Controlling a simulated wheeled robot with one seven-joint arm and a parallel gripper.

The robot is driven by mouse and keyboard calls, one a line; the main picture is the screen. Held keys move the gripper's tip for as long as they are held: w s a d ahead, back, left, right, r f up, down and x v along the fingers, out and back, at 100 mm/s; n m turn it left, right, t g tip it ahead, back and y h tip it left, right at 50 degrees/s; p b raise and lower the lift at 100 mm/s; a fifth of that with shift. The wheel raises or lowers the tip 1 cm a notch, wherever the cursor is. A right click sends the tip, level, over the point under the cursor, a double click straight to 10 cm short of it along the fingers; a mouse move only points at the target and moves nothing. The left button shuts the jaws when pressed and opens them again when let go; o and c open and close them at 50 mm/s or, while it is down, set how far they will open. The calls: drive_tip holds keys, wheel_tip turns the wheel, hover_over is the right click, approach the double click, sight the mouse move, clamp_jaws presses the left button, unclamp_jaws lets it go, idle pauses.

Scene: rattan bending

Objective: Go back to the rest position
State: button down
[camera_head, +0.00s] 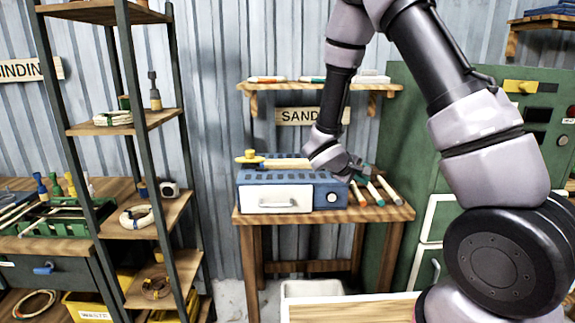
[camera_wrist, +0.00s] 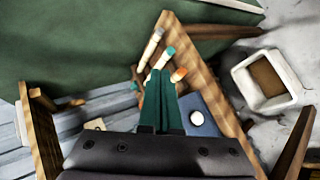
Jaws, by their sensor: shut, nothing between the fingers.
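My gripper (camera_head: 360,170) is over the right part of the wooden sanding table (camera_head: 285,217), beside the blue-and-white machine with a drawer (camera_head: 280,198). Several rods with coloured tips (camera_head: 385,187) lie on the table just right of it. In the wrist view my gripper's dark green fingers (camera_wrist: 160,80) are together with nothing between them. Rods with white, teal and orange tips (camera_wrist: 179,75) show around the fingertips; I cannot tell whether the fingers touch any.
A shelf (camera_head: 320,87) with a SAND sign hangs above the table. A green cabinet (camera_head: 400,135) stands at the right, a metal-framed rack (camera_head: 150,215) at the left. A white bin (camera_wrist: 265,80) is on the floor. A wooden-edged surface (camera_head: 350,308) is in the foreground.

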drive_tip(key=s+d+r+m+g+y, duration=0.1)
drive_tip(key=s+d+r+m+g, duration=0.2)
drive_tip(key=s+r, duration=0.35)
drive_tip(key=s+d+r+m+g+y, duration=0.1)
drive_tip(key=s+d+r+m+y, duration=0.15)
drive_tip(key=s+r+m, duration=0.35)
drive_tip(key=s+a+r+m+t+y, duration=0.1)
drive_tip(key=s+a+r+t+y, duration=0.1)
drive_tip(key=s+r, duration=0.4)
drive_tip(key=s+a+r+m+t+y, duration=0.1)
drive_tip(key=s+a+r+y, duration=0.3)
drive_tip(key=r, duration=0.5)
drive_tip(key=shift+s+a+t+y, duration=0.25)
drive_tip(key=shift+s+t+y, duration=0.5)
drive_tip(key=shift+s, duration=0.3)
drive_tip(key=shift+r, duration=0.1)
